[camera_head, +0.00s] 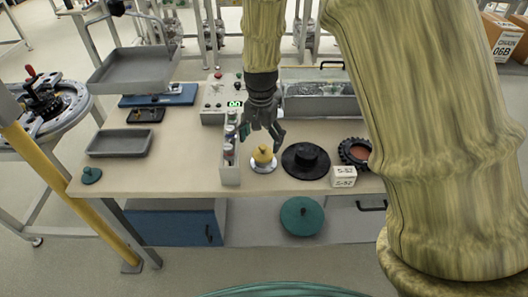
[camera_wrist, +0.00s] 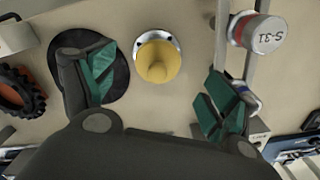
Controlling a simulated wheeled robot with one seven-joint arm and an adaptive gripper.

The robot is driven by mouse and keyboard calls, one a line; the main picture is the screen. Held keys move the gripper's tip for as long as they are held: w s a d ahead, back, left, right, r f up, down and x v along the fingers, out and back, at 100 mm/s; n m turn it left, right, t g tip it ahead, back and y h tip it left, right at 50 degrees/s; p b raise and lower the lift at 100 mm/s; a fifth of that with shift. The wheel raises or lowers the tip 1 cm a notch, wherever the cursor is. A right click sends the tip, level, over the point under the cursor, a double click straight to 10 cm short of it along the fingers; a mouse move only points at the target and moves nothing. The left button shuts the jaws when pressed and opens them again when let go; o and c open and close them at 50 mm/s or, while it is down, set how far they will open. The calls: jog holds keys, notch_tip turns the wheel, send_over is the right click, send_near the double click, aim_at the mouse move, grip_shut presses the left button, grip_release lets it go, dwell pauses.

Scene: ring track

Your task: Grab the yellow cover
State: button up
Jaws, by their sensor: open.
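The yellow cover (camera_head: 263,154) is a small rounded cap with a knob, sitting on a silver round base (camera_head: 263,166) on the workbench. In the wrist view the yellow cover (camera_wrist: 158,62) lies ahead of my gripper, centred between the fingers. My gripper (camera_head: 262,142) is open and empty, pointing down just above the cover in the head view. Its two green-padded fingers (camera_wrist: 157,95) are spread wide in the wrist view and appear apart from the cover.
A black round disc (camera_head: 306,161) stands close to the right of the cover. A narrow rack of cans (camera_head: 230,160) stands close on its left. A black gear ring (camera_head: 355,152) and a labelled white box (camera_head: 343,176) are farther right.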

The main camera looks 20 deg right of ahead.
aim_at(262, 147)
jog(key=shift+w+d+f+p, duration=0.1)
jog(key=shift+f+p, duration=0.3)
jog(key=shift+f, duration=0.9)
jog(key=shift+w+d+f+p, duration=0.1)
jog(key=shift+f+p, duration=0.3)
jog(key=shift+f, duration=0.9)
jog(key=c, duration=1.1)
